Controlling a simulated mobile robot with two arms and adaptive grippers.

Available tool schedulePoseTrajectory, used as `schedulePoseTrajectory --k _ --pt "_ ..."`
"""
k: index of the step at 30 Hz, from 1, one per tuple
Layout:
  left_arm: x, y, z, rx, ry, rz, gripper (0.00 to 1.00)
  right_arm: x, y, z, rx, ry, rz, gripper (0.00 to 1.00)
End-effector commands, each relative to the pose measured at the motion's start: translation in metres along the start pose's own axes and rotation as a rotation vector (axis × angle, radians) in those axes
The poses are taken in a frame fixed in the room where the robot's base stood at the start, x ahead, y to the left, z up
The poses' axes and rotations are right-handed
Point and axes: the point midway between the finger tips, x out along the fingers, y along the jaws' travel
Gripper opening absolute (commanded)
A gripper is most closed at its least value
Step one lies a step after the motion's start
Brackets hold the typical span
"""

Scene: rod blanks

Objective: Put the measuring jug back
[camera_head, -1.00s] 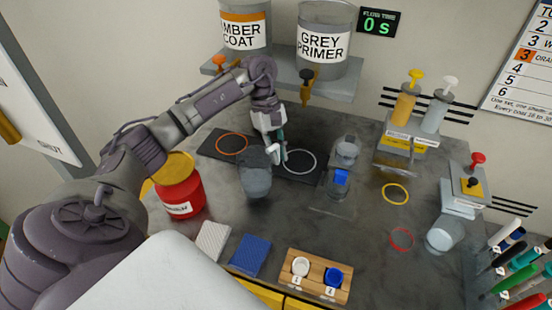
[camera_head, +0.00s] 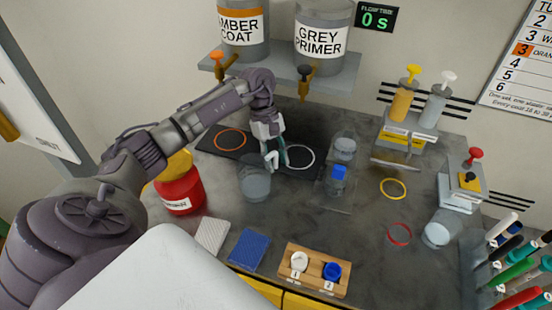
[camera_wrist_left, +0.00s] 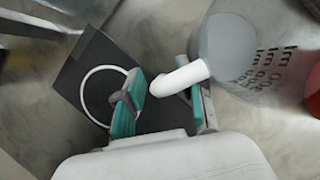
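The measuring jug (camera_head: 255,184) is a clear cup with dark scale marks and a white handle. It looks upright at the bench surface, in front of the dark mat and right of the red canister. In the left wrist view the jug (camera_wrist_left: 240,50) is at the upper right. Its white handle (camera_wrist_left: 180,78) reaches between the teal pads of my left gripper (camera_wrist_left: 165,108). The pads look spread, with a gap beside the handle. In the head view my left gripper (camera_head: 276,159) is just behind the jug. My right gripper is not in view.
The dark mat (camera_head: 257,152) carries an orange ring (camera_head: 230,132) and a white ring (camera_head: 314,156). The red canister (camera_head: 180,192) stands close left. A clear stand with a blue-capped item (camera_head: 339,173) is to the right.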

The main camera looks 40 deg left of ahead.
Motion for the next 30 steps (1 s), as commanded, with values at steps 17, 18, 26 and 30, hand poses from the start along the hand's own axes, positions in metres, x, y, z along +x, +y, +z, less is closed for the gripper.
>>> schedulePoseTrajectory --k 17,18,26,30 --pt "-0.069 0.001 0.000 -0.001 0.003 0.006 0.38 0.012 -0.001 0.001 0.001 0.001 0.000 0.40" --pt "-0.078 0.001 0.000 -0.001 0.002 0.006 0.38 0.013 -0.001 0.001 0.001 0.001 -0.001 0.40" --pt "-0.116 0.000 0.001 -0.001 0.000 0.002 0.38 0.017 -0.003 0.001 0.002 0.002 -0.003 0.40" --pt "-0.122 0.000 0.001 -0.001 0.000 0.001 0.38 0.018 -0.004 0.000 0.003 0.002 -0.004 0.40"
